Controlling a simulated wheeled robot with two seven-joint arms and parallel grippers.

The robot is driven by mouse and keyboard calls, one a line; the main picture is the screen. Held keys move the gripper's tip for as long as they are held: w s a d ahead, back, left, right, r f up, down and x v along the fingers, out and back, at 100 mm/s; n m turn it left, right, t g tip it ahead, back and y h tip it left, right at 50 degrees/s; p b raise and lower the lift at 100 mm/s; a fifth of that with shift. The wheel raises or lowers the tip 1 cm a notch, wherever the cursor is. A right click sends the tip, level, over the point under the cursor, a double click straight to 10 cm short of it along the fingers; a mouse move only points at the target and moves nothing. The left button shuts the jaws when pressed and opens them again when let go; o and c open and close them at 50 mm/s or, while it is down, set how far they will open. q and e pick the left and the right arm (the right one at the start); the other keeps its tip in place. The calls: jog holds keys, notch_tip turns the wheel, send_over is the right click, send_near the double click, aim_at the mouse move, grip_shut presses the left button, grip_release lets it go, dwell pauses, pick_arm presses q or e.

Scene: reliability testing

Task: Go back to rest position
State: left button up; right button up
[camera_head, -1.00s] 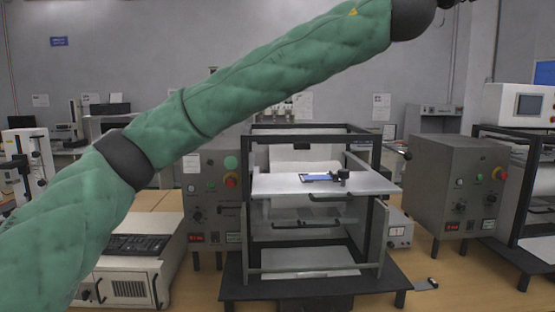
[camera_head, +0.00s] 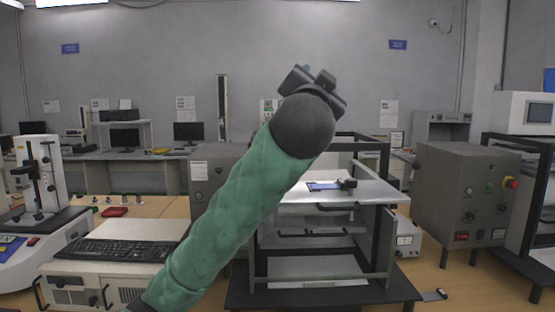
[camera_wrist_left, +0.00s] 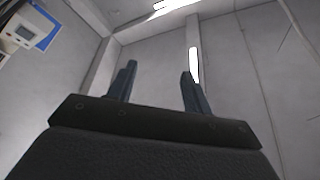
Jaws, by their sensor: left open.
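My left arm, in a green quilted sleeve, comes in from the lower left of the head view and rises toward the middle. Its black wrist end stands in front of the test rig, and the left gripper there is mostly hidden behind it. In the left wrist view my left gripper (camera_wrist_left: 157,82) has its two fingers apart, with nothing between them, and points up toward the wall and ceiling. My right gripper is not in view.
A black-framed test rig (camera_head: 385,215) with a white shelf (camera_head: 372,192) stands on the wooden table. A blue device (camera_head: 322,186) lies on the shelf. A grey control box (camera_head: 462,195) is at right. A keyboard (camera_head: 115,251) and a white instrument (camera_head: 40,175) are at left.

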pick_arm(q)
jog(key=a+f+n+g+y, duration=0.1)
jog(key=a+f+n+g, duration=0.45)
jog(key=f, duration=1.45)
jog(key=a+f+g+y, duration=0.1)
jog(key=a+f+g, duration=0.2)
jog(key=a+f, duration=1.1)
jog(key=s+a+f+n+g, duration=0.15)
jog(key=s+f, duration=0.45)
jog(key=f, duration=0.7)
jog(key=s+f+g+y, duration=0.1)
jog(key=s+f+g, duration=0.2)
jog(key=s+f, duration=0.7)
jog(key=s+f+n+g, duration=0.1)
jog(key=s+f+g, duration=0.15)
jog(key=f, duration=1.35)
jog(key=s+f+g, duration=0.2)
jog(key=s+f, duration=0.4)
jog(key=s, duration=0.3)
jog(key=s+f+g+p, duration=0.1)
jog(key=s+f, duration=0.4)
jog(key=s, duration=0.5)
jog(key=shift+a+f+g+y, duration=0.3)
jog(key=shift+f+g, duration=0.05)
jog(key=shift+g, duration=0.1)
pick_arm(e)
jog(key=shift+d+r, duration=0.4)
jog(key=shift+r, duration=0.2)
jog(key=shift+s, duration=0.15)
